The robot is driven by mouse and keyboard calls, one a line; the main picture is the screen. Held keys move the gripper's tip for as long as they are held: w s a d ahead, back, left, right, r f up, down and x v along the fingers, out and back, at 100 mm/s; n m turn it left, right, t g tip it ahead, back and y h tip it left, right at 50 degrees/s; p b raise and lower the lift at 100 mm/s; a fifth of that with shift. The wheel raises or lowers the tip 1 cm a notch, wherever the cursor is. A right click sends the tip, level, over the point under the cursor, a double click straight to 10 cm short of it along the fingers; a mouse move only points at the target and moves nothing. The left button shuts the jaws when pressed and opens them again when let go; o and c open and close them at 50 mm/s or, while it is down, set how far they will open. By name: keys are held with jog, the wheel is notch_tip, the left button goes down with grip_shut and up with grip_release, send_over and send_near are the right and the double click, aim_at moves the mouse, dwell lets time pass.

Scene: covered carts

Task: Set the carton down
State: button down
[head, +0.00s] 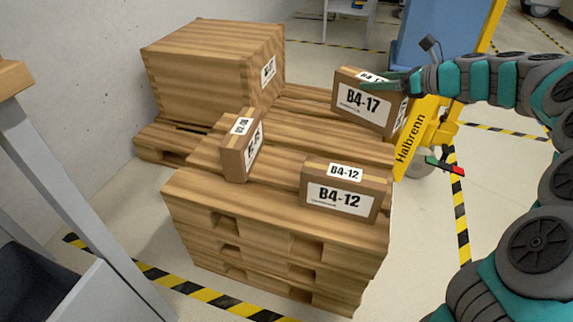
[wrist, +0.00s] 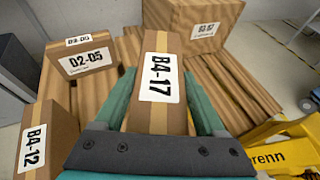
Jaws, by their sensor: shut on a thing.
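The carton labelled B4-17 (head: 360,105) is brown with white labels. It is at the far right corner of the pallet stack (head: 290,215) in the head view. My gripper (head: 388,84) reaches it from the right and is shut on it. In the wrist view the carton (wrist: 158,110) sits between the two teal fingers (wrist: 160,88), its B4-17 label facing the camera. Its underside is not clearly visible, so I cannot tell whether it touches the boards.
A carton labelled B4-12 (head: 345,190) stands at the stack's near right. A narrow carton (head: 242,145) stands left, labelled D2-05 in the wrist view (wrist: 88,56). A large crate (head: 210,70) is behind. A yellow Halbrenn machine (head: 412,145) stands close right. Bare boards lie between the cartons.

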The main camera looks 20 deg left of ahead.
aim_at(366, 106)
jog(key=s+a+f+n+g+y, duration=0.2)
jog(key=s+n+g, duration=0.3)
jog(key=s, duration=0.4)
notch_tip(366, 106, down, 10)
jog(key=shift+s+b, duration=0.2)
jog(key=shift+b, duration=0.25)
jog(key=shift+d+f, duration=0.1)
jog(key=shift+f, duration=0.05)
grip_release()
jog(key=shift+h, duration=0.3)
jog(key=p+v, duration=0.1)
jog(key=v, duration=1.1)
jog(key=shift+w, duration=0.2)
